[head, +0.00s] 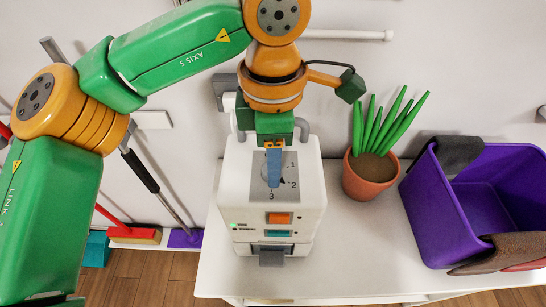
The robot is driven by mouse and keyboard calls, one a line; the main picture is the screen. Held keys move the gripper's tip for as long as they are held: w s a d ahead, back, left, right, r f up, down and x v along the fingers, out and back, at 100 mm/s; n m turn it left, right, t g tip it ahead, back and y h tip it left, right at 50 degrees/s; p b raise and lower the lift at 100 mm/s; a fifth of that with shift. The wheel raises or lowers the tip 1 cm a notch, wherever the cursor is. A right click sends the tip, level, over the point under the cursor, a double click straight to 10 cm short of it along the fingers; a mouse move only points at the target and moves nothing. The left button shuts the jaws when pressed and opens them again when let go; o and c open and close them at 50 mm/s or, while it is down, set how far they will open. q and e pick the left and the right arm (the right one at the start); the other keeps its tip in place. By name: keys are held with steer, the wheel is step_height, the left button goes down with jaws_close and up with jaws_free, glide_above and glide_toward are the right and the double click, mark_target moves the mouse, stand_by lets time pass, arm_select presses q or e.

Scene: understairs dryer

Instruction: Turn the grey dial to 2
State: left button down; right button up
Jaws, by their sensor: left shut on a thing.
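The white dryer-like machine (232,185) stands on the white counter, with a grey panel (289,165) on its top. The panel carries the marks 1, 2 and 3, at the right and at the front. The grey dial (265,172) sits on this panel and is mostly hidden by my gripper. My left gripper (273,180) reaches down from above and is shut on the dial. A small dark pointer shows at the right of the fingers, close to the 2. My right gripper is not in view.
An orange button (279,218) and a teal one (279,233) are on the machine's front. A potted plant (371,175) and a purple bin (435,210) with cloths stand to the right on the counter (350,250). Brooms lean at the left.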

arm_select(q)
steer(key=shift+n, duration=1.2)
steer(key=shift+c, duration=2.2)
jaws_free()
steer(key=shift+a, duration=0.1)
step_height(320, 180, up, 7)
steer(key=shift+r+p, duration=0.15)
steer(key=shift+p, duration=0.45)
